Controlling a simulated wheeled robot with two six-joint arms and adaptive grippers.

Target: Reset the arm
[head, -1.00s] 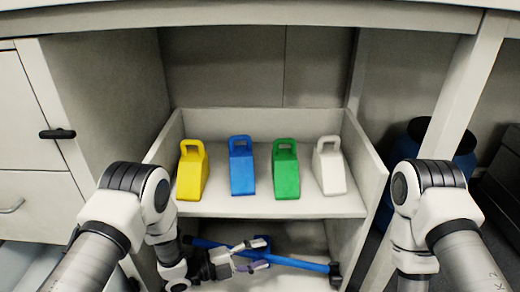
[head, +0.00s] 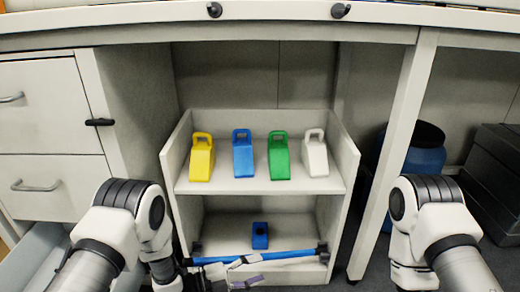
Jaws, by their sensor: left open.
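My left gripper (head: 243,274) is low in the picture, in front of the shelf unit. Its pale fingers stand apart and no object shows between them. It overlaps the left half of a blue bar (head: 290,255) with black ends across the unit's lower front; I cannot tell whether they touch. My left arm (head: 132,220) comes in from the left, bent downward. My right arm (head: 432,225) is bent down at the right, and its gripper is out of the picture. A blue block (head: 260,236) with a dark opening sits on the lower shelf.
The shelf unit (head: 345,158) bears yellow (head: 201,160), blue (head: 243,156), green (head: 279,158) and white (head: 315,156) handled containers on top. A table leg (head: 392,150) and a blue drum (head: 412,152) stand right. An open drawer (head: 35,255) is at lower left.

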